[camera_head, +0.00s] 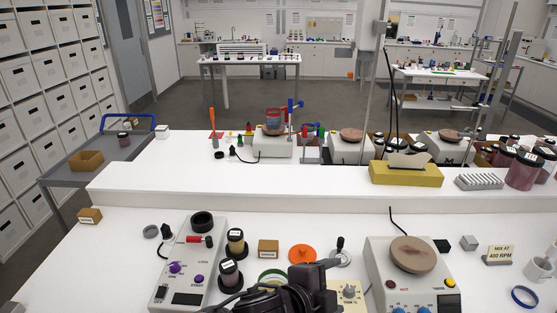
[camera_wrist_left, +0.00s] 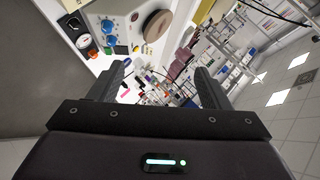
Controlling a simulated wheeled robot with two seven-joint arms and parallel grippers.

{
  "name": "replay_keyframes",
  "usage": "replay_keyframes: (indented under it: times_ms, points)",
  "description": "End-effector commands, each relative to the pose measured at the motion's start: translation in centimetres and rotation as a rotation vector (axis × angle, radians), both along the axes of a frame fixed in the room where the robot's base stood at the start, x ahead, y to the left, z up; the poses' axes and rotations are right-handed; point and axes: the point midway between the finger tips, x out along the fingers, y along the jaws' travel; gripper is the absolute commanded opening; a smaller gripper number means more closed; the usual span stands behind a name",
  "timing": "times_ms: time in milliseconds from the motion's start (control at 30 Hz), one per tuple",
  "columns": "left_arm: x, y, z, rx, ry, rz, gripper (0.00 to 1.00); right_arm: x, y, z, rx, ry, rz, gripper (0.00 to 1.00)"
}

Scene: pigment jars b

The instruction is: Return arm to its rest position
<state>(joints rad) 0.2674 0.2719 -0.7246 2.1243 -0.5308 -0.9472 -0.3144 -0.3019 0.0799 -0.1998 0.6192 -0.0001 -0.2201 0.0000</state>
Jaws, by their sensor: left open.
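My left gripper (camera_head: 312,278) is at the bottom middle of the head view, above the front part of the white bench (camera_head: 330,210). In the left wrist view its two dark fingers (camera_wrist_left: 160,72) are spread apart, with nothing between them. The view past the fingers is tilted and shows bench equipment and the room. My right gripper does not show in either view.
Near my left gripper stand two dark labelled jars (camera_head: 236,242), an orange lid (camera_head: 302,254), a device with purple knobs (camera_head: 175,285) and a stirrer with a round brown plate (camera_head: 412,255). A yellow tissue box (camera_head: 407,174) sits on the raised shelf.

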Motion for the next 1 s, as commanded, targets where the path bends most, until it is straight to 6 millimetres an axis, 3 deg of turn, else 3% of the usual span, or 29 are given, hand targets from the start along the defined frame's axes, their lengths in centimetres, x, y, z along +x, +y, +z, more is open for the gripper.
replay_keyframes:
  times_ms: [167, 300, 500, 800, 1000]
  points:
    - [0.2, 9.2, -3.2, -0.154, 0.33, 0.468, 0.71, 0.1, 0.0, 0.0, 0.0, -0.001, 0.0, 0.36]
    - [-2.0, 16.4, -6.7, -0.218, 0.557, 0.797, 0.71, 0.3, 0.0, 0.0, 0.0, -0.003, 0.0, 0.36]
    - [-6.3, 23.3, -10.2, -0.25, 0.769, 1.119, 0.71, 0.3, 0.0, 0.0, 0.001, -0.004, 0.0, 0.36]
    - [-12.6, 29.6, -13.5, -0.257, 0.971, 1.453, 0.71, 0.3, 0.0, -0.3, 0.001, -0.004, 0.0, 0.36]
    - [-11.0, 29.1, -20.6, -0.24, 0.978, 1.443, 0.71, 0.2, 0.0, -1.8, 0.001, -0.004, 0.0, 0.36]
